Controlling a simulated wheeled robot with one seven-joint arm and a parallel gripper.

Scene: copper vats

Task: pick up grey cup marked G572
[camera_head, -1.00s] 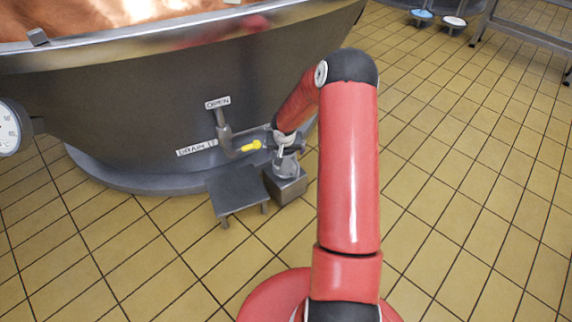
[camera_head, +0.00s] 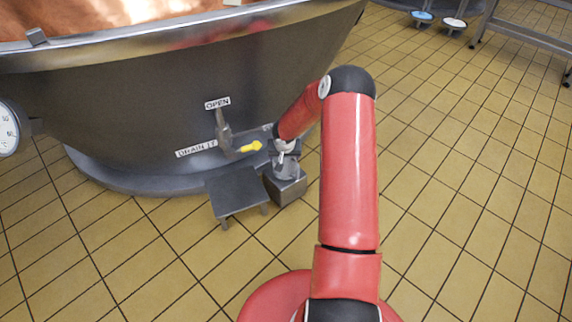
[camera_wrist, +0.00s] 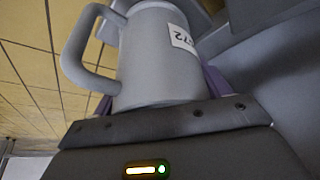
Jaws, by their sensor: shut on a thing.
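The grey cup (camera_wrist: 152,62) fills the middle of the wrist view, with its handle to the left and a white label on its side. My gripper (camera_head: 284,150) is shut on the cup. In the head view the cup (camera_head: 287,168) is small, just below my gripper and above a grey block (camera_head: 286,188). I cannot tell whether it touches the block.
The large vat (camera_head: 120,110) stands close to the left of my arm. Its drain pipe with a yellow handle (camera_head: 250,147) is just left of my gripper. A low grey stand (camera_head: 237,193) is beside the block. Tiled floor (camera_head: 460,200) is clear at right.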

